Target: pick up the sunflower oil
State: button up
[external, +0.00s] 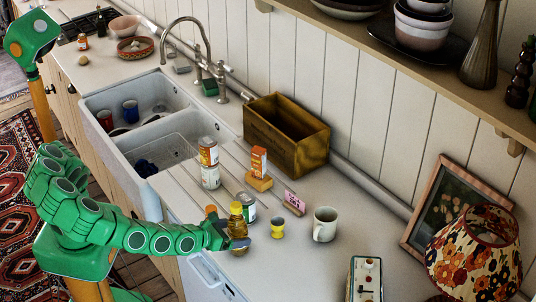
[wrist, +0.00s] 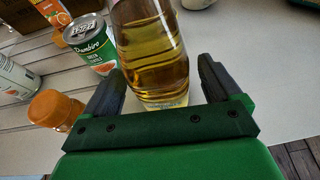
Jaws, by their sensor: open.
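The sunflower oil is a clear bottle of yellow oil (external: 237,230) standing upright on the counter, at the end of my arm in the external view. In the wrist view the oil bottle (wrist: 152,50) stands between my two dark fingers, its top cut off by the frame edge. My gripper (external: 228,240) is open around the lower part of the bottle. In the wrist view my gripper (wrist: 158,85) has a finger on each side. A slim gap shows at the right finger; whether the left finger touches is hard to tell.
A green-labelled can (wrist: 90,45) and an orange-capped jar (wrist: 55,110) stand close on the left in the wrist view. A yellow egg cup (external: 278,228), a white mug (external: 325,224) and stacked cans (external: 210,165) are nearby. The double sink (external: 160,130) lies beyond; free counter is at front right.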

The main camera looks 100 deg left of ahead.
jog(key=shift+w+a+f, duration=0.25)
jog(key=shift+w+a, duration=0.2)
jog(key=c, duration=1.4)
jog(key=shift+o, duration=0.2)
jog(key=shift+r, duration=0.1)
